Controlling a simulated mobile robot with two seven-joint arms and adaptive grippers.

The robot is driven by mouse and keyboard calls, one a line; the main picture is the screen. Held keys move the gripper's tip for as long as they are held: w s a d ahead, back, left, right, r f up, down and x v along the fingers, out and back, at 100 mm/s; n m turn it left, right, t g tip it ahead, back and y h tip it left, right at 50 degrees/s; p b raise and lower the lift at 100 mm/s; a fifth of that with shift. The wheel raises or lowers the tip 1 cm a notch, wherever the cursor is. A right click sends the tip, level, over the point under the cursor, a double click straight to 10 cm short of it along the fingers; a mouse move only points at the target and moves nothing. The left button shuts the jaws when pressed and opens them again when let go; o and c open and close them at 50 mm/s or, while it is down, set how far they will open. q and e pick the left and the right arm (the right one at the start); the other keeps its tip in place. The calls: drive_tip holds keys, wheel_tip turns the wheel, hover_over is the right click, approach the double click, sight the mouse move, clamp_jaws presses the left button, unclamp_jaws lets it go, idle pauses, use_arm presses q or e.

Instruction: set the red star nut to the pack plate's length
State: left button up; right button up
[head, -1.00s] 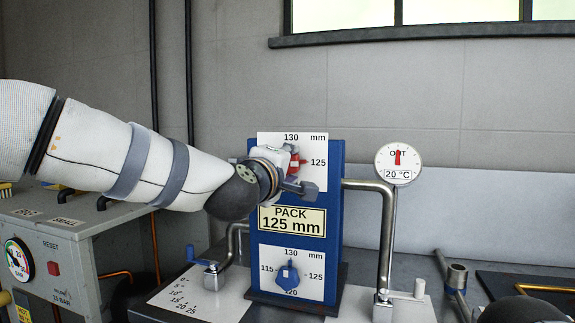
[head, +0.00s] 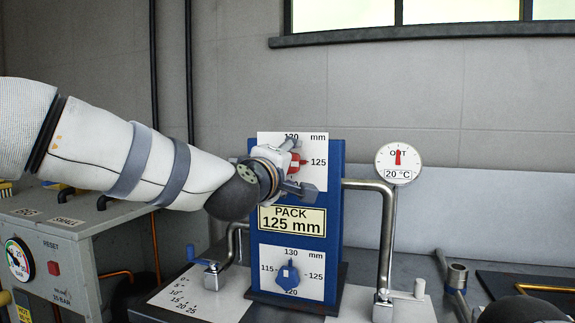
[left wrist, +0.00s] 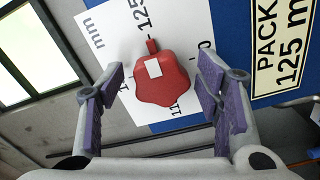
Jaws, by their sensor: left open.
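The red star nut (head: 294,163) is on the upper white scale of the blue post (head: 336,200), partly behind my left gripper. In the left wrist view the nut (left wrist: 163,82) has a short pointer tab directed at the 125 mark. My left gripper (head: 299,167) is open in front of the nut. In the left wrist view its purple-padded fingers (left wrist: 162,75) stand one on each side of the nut, with gaps visible. The pack plate (head: 292,220) below reads PACK 125 mm. My right gripper is not in view.
A blue star nut (head: 288,277) sits on the lower scale, its pointer up. A round dial (head: 399,163) reading 20 °C stands to the right, beside a bent metal pipe (head: 389,240). A grey box with a gauge (head: 19,259) stands at the left.

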use_arm(q)
drive_tip(key=v, duration=1.2)
drive_tip(key=s+a+f+m+g+y, duration=0.1)
drive_tip(key=s+a+f+m+g, duration=0.15)
drive_tip(key=f, duration=0.95)
drive_tip(key=s+a+f+m+g+y, duration=0.1)
drive_tip(key=s+f+g, duration=0.15)
drive_tip(key=f, duration=0.85)
drive_tip(key=s+a+f+m+g, duration=0.1)
drive_tip(key=s+a+f+g, duration=0.15)
drive_tip(key=f, duration=0.95)
drive_tip(key=s+a+f+m+g+y, duration=0.1)
drive_tip(key=s+a+f+m+g, duration=0.15)
drive_tip(key=s+f, duration=0.6)
drive_tip(key=s+a+f+m+g+y, duration=0.1)
drive_tip(key=s+a+f+g, duration=0.3)
drive_tip(key=s+f, duration=0.4)
drive_tip(key=s+a+f+m+g, duration=0.1)
drive_tip(key=s+a+g, duration=0.1)
drive_tip(key=s, duration=0.6)
drive_tip(key=s+a+f+m+g+y, duration=0.1)
drive_tip(key=s+a, duration=0.3)
drive_tip(key=s, duration=0.5)
drive_tip(key=shift+a+f+g+y, duration=0.3)
drive_tip(key=shift+f+g, duration=0.3)
drive_tip(key=shift+g, duration=0.2)
